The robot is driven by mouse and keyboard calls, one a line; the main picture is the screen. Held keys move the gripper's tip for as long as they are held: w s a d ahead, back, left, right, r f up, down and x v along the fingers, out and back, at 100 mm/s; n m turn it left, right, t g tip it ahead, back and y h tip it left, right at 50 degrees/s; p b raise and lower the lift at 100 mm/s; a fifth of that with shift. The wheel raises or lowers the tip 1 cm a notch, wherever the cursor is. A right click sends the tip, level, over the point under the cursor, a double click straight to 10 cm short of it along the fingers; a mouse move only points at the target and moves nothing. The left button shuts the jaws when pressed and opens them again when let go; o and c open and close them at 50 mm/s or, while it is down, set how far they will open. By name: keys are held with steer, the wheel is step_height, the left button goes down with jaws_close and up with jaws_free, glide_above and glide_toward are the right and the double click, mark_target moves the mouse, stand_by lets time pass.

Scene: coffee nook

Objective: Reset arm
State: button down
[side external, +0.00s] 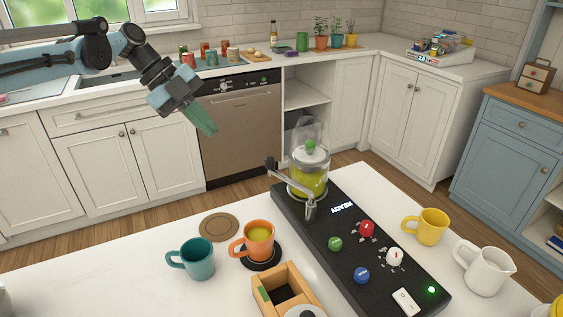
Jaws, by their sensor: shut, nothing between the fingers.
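My gripper (199,118) hangs in the air at the upper left, at the end of my arm. Its greenish fingers are together and point down to the right, with nothing held. It is apart from everything on the white island counter. In the picture it overlaps the dishwasher front (241,124) behind it.
The counter holds a teal mug (197,262), an orange mug (259,242) on a black coaster, a wooden box (268,296), a black machine panel (325,245) with a glass jar (308,178), a yellow mug (428,226) and a white pitcher (484,268).

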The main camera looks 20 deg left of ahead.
steer(key=s+a+f+n+t+y, duration=0.2)
steer(key=s+a+n, duration=0.3)
steer(key=s+n, duration=0.6)
steer(key=s+a+f+n+t+y, duration=0.3)
steer(key=s+a+f+n+y, duration=0.2)
steer(key=s+n, duration=0.6)
steer(key=shift+s+a+n+t, duration=0.15)
steer(key=shift+a+n+t, duration=0.15)
steer(key=shift+a+n, duration=0.7)
